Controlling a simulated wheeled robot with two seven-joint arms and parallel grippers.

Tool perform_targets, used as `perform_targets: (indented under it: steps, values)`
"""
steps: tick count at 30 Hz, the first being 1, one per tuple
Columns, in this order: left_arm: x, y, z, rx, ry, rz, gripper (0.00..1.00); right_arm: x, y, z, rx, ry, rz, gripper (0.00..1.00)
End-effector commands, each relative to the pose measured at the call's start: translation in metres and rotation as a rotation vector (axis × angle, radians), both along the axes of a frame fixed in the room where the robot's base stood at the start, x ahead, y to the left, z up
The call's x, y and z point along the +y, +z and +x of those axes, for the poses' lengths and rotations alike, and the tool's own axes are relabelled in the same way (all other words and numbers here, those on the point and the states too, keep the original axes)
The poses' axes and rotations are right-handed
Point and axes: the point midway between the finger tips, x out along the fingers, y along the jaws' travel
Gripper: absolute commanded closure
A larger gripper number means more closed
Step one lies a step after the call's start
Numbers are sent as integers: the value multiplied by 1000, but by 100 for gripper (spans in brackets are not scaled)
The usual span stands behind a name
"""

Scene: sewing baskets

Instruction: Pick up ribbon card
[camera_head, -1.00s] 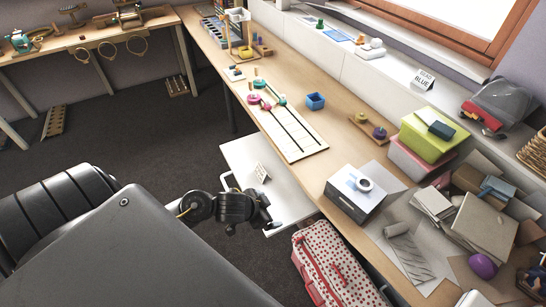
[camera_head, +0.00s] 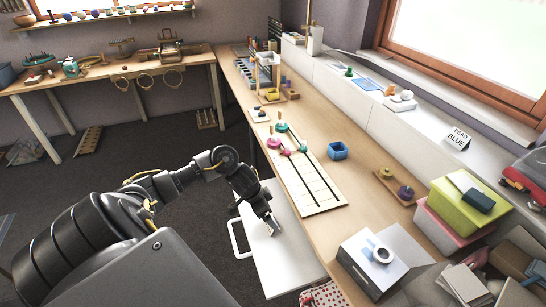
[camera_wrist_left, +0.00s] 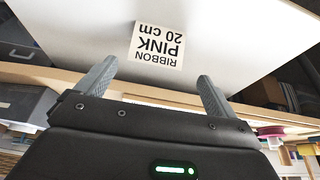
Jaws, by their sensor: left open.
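The ribbon card is a small white card reading "RIBBON PINK 20 cm" (camera_wrist_left: 160,44). It shows upside down in the left wrist view, against the white surface (camera_wrist_left: 235,40) and just beyond the space between my fingertips. My left gripper (camera_wrist_left: 155,80) is open, its two grey fingers apart with nothing between them. In the head view my left gripper (camera_head: 274,228) is over the white pull-out panel (camera_head: 285,268) below the bench. I cannot make out the card there; the arm seems to hide it. My right gripper is not in view.
The wooden bench (camera_head: 318,232) edges the panel on the right. A white handle (camera_head: 236,240) sticks out at the panel's left. A red-dotted case (camera_head: 322,295) is below.

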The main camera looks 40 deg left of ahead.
Motion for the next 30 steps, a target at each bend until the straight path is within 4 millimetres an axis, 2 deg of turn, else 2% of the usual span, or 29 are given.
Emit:
perform_targets:
  steps: [3,10,19,28,30]
  values:
    - [-1,-11,2,1,2,2,6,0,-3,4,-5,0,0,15]
    - [-4,-17,4,2,3,1,6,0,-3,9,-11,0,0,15]
    - [-15,-55,16,3,4,2,6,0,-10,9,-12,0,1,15]
    - [-16,-59,18,0,3,4,6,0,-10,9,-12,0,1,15]
    - [-16,-59,18,0,3,4,13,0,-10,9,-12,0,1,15]
